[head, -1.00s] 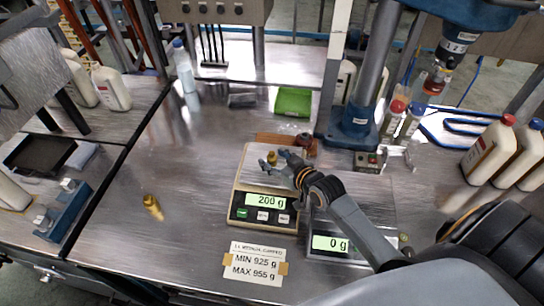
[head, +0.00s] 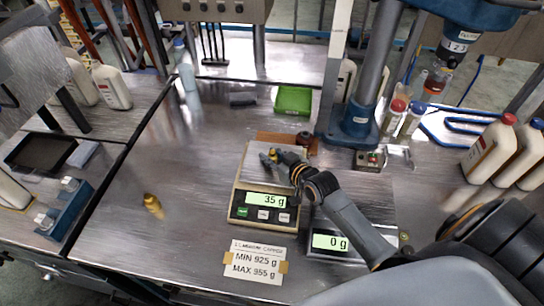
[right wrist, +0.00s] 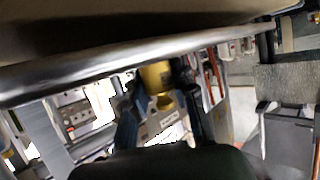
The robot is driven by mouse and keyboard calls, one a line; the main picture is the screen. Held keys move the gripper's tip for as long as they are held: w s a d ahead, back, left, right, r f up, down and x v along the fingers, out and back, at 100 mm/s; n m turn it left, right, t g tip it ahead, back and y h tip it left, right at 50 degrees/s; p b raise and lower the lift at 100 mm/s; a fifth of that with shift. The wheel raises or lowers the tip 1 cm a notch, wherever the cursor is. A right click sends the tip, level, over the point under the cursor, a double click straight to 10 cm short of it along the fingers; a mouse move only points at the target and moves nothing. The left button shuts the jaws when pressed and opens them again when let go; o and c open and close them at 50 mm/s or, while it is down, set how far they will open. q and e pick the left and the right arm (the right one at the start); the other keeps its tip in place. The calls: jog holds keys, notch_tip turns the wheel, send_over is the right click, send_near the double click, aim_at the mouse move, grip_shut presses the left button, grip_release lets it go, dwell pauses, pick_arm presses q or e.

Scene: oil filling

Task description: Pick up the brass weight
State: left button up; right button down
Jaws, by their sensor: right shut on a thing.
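My right gripper (head: 270,158) is shut on a small brass weight (head: 273,155) over the pan of the left scale (head: 262,205). The right wrist view shows the brass weight (right wrist: 158,80) between the two fingers, with the fingers (right wrist: 160,105) on either side of it. The left scale's display reads 35 g. I cannot tell whether the weight still touches the pan. Another brass piece (head: 153,205) stands on the bare table to the left. My left gripper is not in view.
A second scale (head: 335,243) reading 0 g sits under my right arm. A label card (head: 257,260) lies in front. A blue press stand (head: 352,130), a wooden block (head: 278,139) and a green box (head: 293,100) are behind. The table's left middle is mostly clear.

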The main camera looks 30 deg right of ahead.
aim_at(271, 151)
jog(key=shift+r, duration=0.5)
notch_tip(271, 151, up, 3)
jog(key=shift+s+a+f+b, duration=0.1)
jog(key=shift+a+f+b, duration=0.1)
jog(key=shift+b, duration=0.25)
jog(key=s+a+r+m+h+b, duration=0.1)
jog(key=s+a+r, duration=0.6)
jog(key=s+r, duration=0.3)
notch_tip(271, 151, up, 2)
jog(key=shift+a+r+m+h, duration=0.25)
jog(key=shift+a+m+h, duration=0.05)
jog(key=shift+a, duration=0.1)
jog(key=shift+f, duration=0.1)
